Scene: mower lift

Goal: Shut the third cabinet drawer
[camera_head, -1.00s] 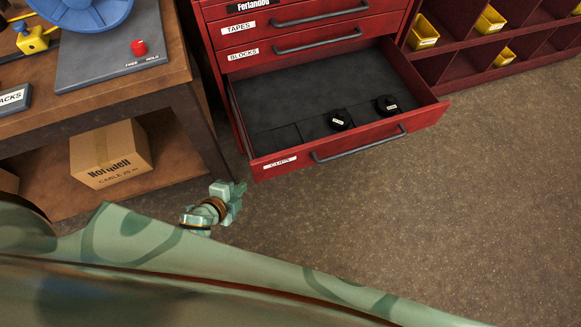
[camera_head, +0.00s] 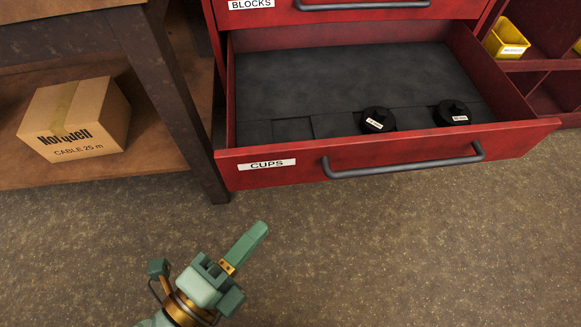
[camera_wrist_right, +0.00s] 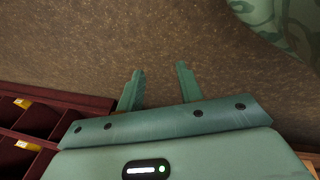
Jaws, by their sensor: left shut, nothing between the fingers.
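The third drawer, labelled CUPS (camera_head: 400,155), is pulled well out of the red cabinet in the head view. It has a dark grey handle (camera_head: 405,165) across its front. Two black lidded cups (camera_head: 377,120) (camera_head: 451,113) stand in its dark insert. My left gripper (camera_head: 257,231) is shut and empty, in front of and below the drawer's left end, apart from it. My right gripper (camera_wrist_right: 160,88) shows only in the right wrist view. Its two fingers are apart with nothing between them, over the floor.
A wooden workbench with a dark leg (camera_head: 178,100) stands left of the cabinet, with a cardboard box (camera_head: 75,118) on its lower shelf. A dark red rack with yellow bins (camera_head: 507,38) stands to the right. The floor (camera_head: 420,250) before the drawer is clear.

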